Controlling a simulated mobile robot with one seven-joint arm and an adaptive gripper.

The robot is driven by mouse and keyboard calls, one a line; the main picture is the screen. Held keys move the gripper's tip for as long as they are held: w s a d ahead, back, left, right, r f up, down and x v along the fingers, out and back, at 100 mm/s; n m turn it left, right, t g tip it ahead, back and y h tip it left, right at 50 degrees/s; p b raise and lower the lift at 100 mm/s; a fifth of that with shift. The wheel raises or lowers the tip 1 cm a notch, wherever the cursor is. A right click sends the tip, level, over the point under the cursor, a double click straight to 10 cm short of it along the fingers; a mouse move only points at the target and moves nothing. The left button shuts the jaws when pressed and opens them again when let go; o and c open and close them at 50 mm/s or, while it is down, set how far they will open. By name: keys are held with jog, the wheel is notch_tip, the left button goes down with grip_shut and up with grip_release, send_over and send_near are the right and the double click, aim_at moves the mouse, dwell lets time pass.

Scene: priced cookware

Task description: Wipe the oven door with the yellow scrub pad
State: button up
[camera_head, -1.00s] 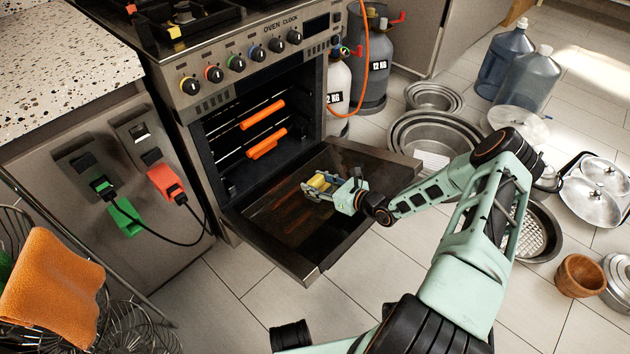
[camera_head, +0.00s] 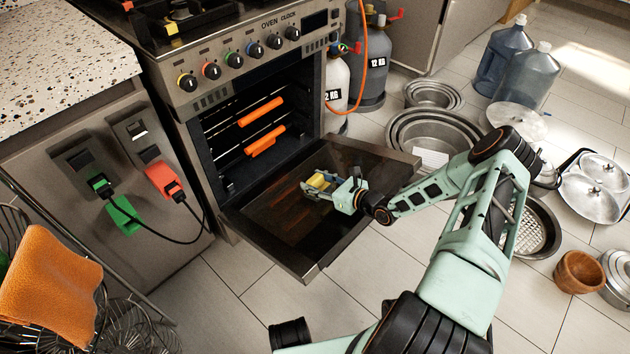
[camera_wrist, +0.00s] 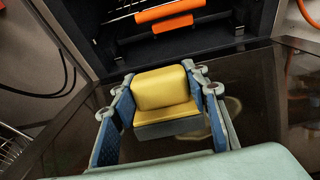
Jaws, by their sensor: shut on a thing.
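The oven (camera_head: 255,75) stands with its door (camera_head: 285,225) folded down flat, its dark glass inner face upward. Brownish streaks show on the glass left of my gripper. My gripper (camera_head: 318,184) is over the middle of the door and shut on the yellow scrub pad (camera_head: 320,180). In the wrist view the pad (camera_wrist: 162,90) sits between the two blue-lined fingers, with a darker layer beneath its yellow top. The pad is at or just above the glass; its underside is hidden, so contact cannot be told.
Orange-edged racks (camera_head: 264,140) are inside the oven. Gas cylinders (camera_head: 370,65) and an orange hose stand behind the door's right side. Metal pans (camera_head: 430,135) lie on the floor to the right. An orange cloth (camera_head: 50,285) hangs at lower left.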

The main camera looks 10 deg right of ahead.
jog(key=shift+s+d+f+b, duration=0.15)
jog(key=shift+f+b, duration=0.1)
jog(key=shift+f, duration=0.2)
jog(key=shift+s+d+f+b, duration=0.1)
jog(key=shift+f+b, duration=0.1)
jog(key=shift+f, duration=0.2)
